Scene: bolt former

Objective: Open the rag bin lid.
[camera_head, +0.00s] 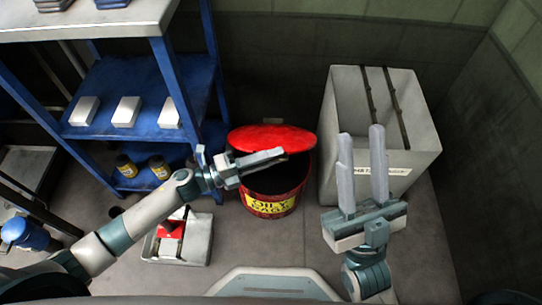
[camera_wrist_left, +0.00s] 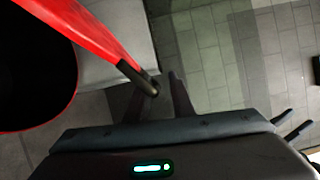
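The red rag bin (camera_head: 268,206) with a yellow label stands on the floor, centre of the head view. Its red lid (camera_head: 272,137) is raised and tilted back, and the dark inside shows below it. The lid also shows in the left wrist view (camera_wrist_left: 97,38), with a dark tab (camera_wrist_left: 138,78) at its edge. My left gripper (camera_head: 284,154) is at the lid's front edge over the bin's mouth. Its fingers (camera_wrist_left: 163,92) are apart, close to the tab; whether they touch it is unclear. My right gripper (camera_head: 361,145) is open and empty, fingers pointing up the picture.
A tall grey bin (camera_head: 402,155) with a label stands close right of the rag bin. A blue shelf unit (camera_head: 112,85) with white boxes is at left. A grey tray (camera_head: 190,249) with a red item lies on the floor left of the rag bin. Floor at front right is clear.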

